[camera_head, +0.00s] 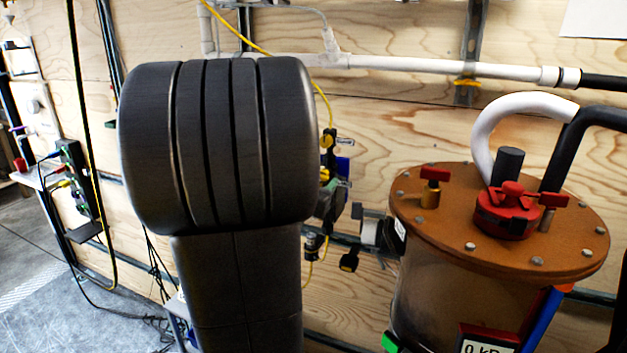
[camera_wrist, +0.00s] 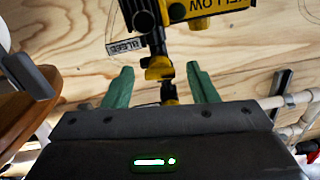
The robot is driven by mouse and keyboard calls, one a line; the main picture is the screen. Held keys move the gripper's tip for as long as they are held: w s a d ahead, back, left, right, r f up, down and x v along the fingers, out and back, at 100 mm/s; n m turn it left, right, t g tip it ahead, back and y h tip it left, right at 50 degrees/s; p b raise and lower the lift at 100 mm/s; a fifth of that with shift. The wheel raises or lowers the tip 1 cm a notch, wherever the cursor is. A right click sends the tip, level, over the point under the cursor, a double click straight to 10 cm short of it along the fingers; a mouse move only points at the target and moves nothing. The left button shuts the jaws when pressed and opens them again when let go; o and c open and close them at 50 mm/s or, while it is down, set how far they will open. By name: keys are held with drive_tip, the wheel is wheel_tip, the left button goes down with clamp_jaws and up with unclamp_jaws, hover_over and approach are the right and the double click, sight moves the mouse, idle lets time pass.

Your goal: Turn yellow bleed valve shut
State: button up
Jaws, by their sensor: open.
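In the wrist view, the yellow bleed valve (camera_wrist: 159,68), with a yellow and black handle, hangs below a dark fitting and a yellow block marked YELLOW (camera_wrist: 222,8). A small BLEED tag (camera_wrist: 125,47) is beside it. My gripper (camera_wrist: 160,80) is open, its two green fingers apart on the left and right of the valve handle. Wood shows between each finger and the handle, and no contact is visible. In the head view, my dark arm hides the gripper. Small yellow and black fittings (camera_head: 328,140) show just right of the arm; I cannot tell which is the bleed valve.
A brown-lidded canister (camera_head: 430,240) with red valves stands to the right in the head view. A white pipe (camera_head: 440,66) runs along the plywood wall (camera_head: 400,120). Cables and a power strip (camera_head: 78,175) hang at left.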

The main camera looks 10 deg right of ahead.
drive_tip(key=shift+w+d, duration=0.3)
drive_tip(key=shift+w, duration=0.15)
drive_tip(key=c, duration=1)
drive_tip(key=shift+m+b, duration=0.35)
drive_tip(key=shift+m, duration=0.35)
drive_tip(key=o, duration=1)
